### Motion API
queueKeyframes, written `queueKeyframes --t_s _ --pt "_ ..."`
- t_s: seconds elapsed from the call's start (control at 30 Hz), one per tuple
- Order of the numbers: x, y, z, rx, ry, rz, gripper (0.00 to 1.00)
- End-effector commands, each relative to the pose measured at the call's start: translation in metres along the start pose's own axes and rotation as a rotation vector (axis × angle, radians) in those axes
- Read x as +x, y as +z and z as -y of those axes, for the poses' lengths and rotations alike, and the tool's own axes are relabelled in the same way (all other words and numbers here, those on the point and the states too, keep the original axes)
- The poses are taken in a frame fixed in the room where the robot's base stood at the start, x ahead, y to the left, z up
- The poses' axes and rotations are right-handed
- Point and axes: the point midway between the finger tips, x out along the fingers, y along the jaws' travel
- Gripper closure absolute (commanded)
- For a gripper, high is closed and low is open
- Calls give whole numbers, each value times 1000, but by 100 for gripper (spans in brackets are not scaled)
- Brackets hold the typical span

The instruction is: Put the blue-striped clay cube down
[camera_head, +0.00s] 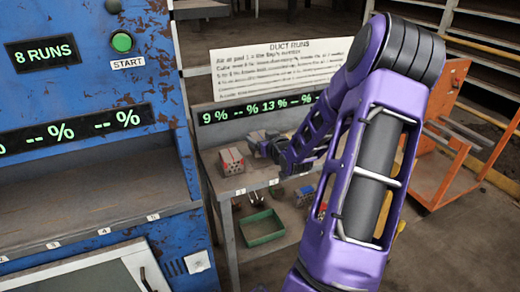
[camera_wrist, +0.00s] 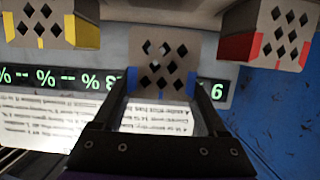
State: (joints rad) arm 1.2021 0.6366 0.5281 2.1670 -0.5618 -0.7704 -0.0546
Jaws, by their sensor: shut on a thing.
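The blue-striped clay cube (camera_wrist: 164,62) is between the two fingers of my gripper (camera_wrist: 163,88) in the wrist view. Its face has several diamond-shaped holes, and blue shows at both side edges beside the fingers. In the head view my gripper (camera_head: 266,148) is over the bench (camera_head: 212,160), right of the red-striped cube (camera_head: 232,162). The held cube is small and partly hidden there; I cannot tell whether it touches the bench top.
In the wrist view, a yellow-striped cube (camera_wrist: 45,22) is at upper left and the red-striped cube (camera_wrist: 270,30) at upper right, both apart from the held cube. A display strip (camera_head: 245,113) runs behind the bench. A green tray (camera_head: 262,228) is below. A blue machine (camera_head: 90,80) stands left.

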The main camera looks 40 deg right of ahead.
Motion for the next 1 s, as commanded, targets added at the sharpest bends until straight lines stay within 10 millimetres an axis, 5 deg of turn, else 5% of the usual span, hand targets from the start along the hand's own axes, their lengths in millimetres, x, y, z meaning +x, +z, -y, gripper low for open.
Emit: queueKeyframes --t_s 0.27,0.63,0.67,0.77,1.0 --pt "10 34 0 3 0 1 81" --pt "12 38 0 -1 1 -1 81" --pt "11 37 0 0 1 0 20" --pt "11 36 0 0 1 0 2" --pt "11 36 0 0 1 0 0"
